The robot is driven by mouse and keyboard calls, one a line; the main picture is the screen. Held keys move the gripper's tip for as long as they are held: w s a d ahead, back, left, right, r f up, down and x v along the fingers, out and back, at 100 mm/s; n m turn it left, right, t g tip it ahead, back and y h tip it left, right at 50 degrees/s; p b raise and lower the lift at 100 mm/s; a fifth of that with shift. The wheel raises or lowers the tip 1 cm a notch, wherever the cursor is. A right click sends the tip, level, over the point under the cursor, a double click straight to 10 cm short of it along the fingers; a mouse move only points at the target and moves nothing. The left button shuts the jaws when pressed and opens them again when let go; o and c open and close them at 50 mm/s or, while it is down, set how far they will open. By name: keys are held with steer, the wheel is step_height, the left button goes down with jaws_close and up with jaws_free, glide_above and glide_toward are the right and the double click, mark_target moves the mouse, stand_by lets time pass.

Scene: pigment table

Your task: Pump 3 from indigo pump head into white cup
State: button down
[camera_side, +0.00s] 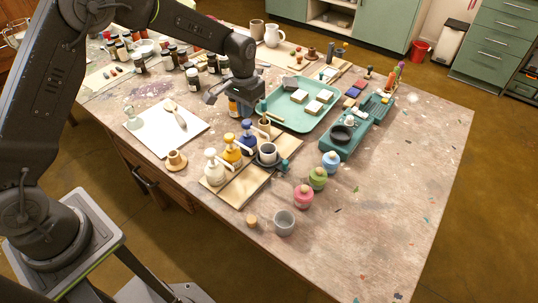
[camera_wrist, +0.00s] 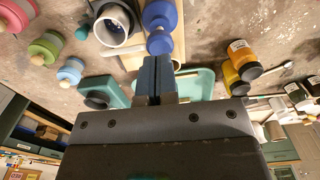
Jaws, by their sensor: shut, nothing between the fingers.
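The indigo pump bottle (camera_side: 248,142) stands upright at the far end of a row on a wooden board (camera_side: 240,186). Its indigo pump head (camera_wrist: 159,43) shows just ahead of my gripper (camera_wrist: 154,62) in the wrist view. My gripper is shut and empty, its fingers close to the head; I cannot tell whether they touch it. The cup's inside looks dark; any contents are unclear.
A yellow pump bottle (camera_side: 232,153) and a white one (camera_side: 213,170) share the board. A teal tray (camera_side: 282,112) lies behind. The table's right side is mostly clear.

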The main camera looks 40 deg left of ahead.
mark_target(247, 122)
steer(key=shift+f, duration=0.15)
steer(key=shift+f, duration=1.7)
steer(key=shift+r, duration=1.85)
step_height(247, 122, up, 6)
steer(key=shift+r, duration=0.15)
